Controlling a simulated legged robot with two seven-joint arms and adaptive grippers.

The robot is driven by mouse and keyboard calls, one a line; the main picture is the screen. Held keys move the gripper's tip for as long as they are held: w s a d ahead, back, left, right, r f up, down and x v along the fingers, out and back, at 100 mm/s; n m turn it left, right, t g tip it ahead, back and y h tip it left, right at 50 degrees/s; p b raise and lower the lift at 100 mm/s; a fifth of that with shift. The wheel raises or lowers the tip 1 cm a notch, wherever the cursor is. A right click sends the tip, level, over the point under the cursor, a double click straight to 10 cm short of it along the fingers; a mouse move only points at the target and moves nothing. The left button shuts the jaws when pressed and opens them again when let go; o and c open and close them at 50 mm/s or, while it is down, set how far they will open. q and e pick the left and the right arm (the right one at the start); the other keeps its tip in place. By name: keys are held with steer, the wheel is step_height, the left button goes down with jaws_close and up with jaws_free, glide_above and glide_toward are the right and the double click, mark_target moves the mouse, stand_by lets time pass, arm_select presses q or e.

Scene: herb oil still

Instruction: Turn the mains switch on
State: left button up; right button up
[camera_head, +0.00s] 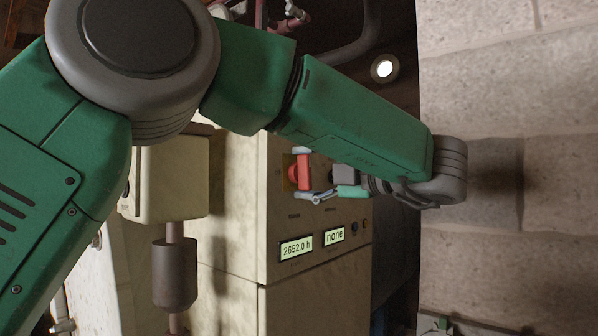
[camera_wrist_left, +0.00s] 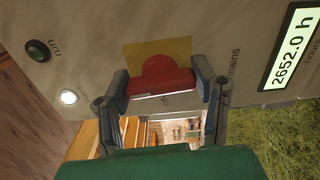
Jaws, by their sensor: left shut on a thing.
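The mains switch is a red rotary handle (camera_head: 304,172) on a yellow plate, on the front of a cream cabinet (camera_head: 236,235). In the left wrist view the red handle (camera_wrist_left: 163,77) lies across the yellow plate (camera_wrist_left: 155,52), with the word "mains" beside it. My left gripper (camera_head: 310,174) is at the panel, with one finger on each side of the handle. In the left wrist view the fingers (camera_wrist_left: 164,86) are shut on the handle's two ends. My right gripper is not in view.
Two lit displays sit on the panel, reading "2652.0 h" (camera_head: 296,248) and "none" (camera_head: 334,236). In the left wrist view a dark green button (camera_wrist_left: 38,50) and a lit white lamp (camera_wrist_left: 68,97) are to the left. A stone wall (camera_head: 510,120) stands at the right.

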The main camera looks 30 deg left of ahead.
arm_select(q)
steer(key=shift+w+d+f+m, duration=0.1)
steer(key=shift+d+f+m, duration=0.2)
steer(key=shift+m, duration=0.4)
steer(key=shift+f, duration=0.1)
